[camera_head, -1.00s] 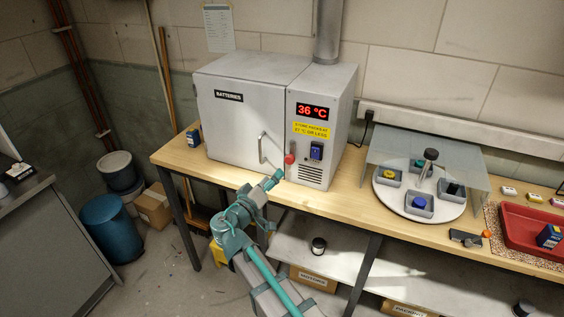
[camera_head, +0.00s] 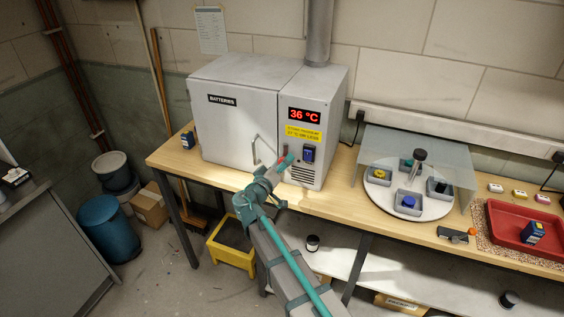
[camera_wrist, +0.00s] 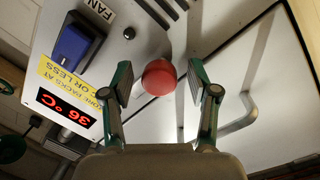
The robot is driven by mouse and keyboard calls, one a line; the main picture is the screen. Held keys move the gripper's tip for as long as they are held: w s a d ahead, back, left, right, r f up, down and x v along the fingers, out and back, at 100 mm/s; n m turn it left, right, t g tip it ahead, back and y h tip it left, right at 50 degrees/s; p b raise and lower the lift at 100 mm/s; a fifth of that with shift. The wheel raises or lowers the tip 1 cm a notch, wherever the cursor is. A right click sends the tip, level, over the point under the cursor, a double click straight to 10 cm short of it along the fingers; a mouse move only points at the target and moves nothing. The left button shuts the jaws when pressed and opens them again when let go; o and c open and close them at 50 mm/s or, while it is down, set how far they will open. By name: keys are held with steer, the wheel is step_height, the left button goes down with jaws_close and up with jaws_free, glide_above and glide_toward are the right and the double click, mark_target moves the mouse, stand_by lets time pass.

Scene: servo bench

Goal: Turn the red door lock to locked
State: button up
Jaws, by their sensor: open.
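The red door lock (camera_wrist: 159,77) is a round knob on the front of the grey cabinet marked BATTERIES (camera_head: 228,130). In the wrist view it sits between the two fingers of my gripper (camera_wrist: 158,82), with a gap on each side. My gripper is open and faces the cabinet front. In the head view the gripper (camera_head: 277,167) is at the cabinet front and covers most of the lock. The door handle (camera_head: 257,150) is left of the lock in the head view. The cabinet door looks closed.
A blue switch (camera_wrist: 77,47) marked FAN is beside the lock, under a yellow label (camera_head: 303,133) and a display (camera_head: 305,114) reading 36 °C. A round turntable (camera_head: 376,203) with small trays and a red tray (camera_head: 500,235) stand to the right on the bench.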

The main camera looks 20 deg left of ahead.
jaws_close()
steer(key=shift+f+n+b, duration=0.2)
steer(key=shift+n+b, duration=0.2)
steer(key=shift+b, duration=0.3)
steer(key=n+b, duration=0.1)
steer(key=b, duration=0.2)
steer(key=shift+f+n, duration=0.15)
steer(key=shift+n, duration=0.25)
steer(key=n+b, duration=0.4)
steer(key=n, duration=0.1)
steer(key=shift+n+t+y+b, duration=0.3)
steer(key=shift+t+b, duration=0.05)
steer(key=shift+t, duration=0.05)
steer(key=n, duration=0.1)
steer(key=n+b, duration=0.1)
steer(key=n, duration=0.3)
steer(key=shift+r+t+y, duration=0.25)
steer(key=shift+t+y, duration=0.05)
steer(key=n+y, duration=0.1)
steer(key=n, duration=0.5)
